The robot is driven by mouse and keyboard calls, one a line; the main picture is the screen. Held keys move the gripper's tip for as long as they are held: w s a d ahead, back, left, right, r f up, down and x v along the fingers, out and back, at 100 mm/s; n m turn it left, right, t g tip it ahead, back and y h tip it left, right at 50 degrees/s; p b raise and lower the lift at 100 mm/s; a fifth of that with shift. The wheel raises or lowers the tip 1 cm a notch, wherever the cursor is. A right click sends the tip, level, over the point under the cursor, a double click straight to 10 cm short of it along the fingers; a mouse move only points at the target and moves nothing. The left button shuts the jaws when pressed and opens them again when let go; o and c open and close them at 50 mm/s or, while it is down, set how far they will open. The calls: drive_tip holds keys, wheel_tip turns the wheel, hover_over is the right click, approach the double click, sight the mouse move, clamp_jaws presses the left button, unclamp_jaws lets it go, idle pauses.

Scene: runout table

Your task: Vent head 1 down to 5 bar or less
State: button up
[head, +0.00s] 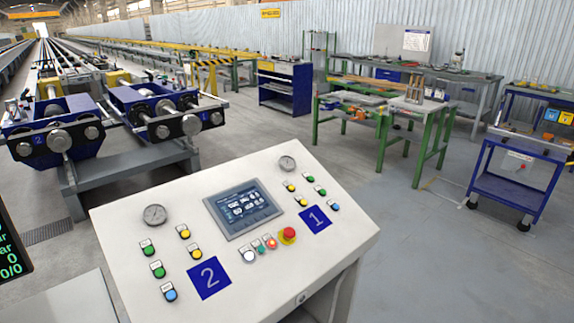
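The white sloped control panel (130,235) stands in front. On its right side a blue plate marked 1 (315,219) sits below two yellow buttons (296,195), two green buttons (316,186) and a blue button (334,205). A round gauge (287,163) is above them; its needle is too small to read. The left side has a plate marked 2 (209,278), a second gauge (155,215) and similar buttons. A lit touchscreen (243,208) is between them, its text unreadable. Two blue machine heads stand behind, one marked 2 (42,139). My gripper is not in view.
A dark display (12,250) with green text is cut off at the left edge. Green-legged benches (420,160) and a blue cart (510,190) stand right; the floor between is clear.

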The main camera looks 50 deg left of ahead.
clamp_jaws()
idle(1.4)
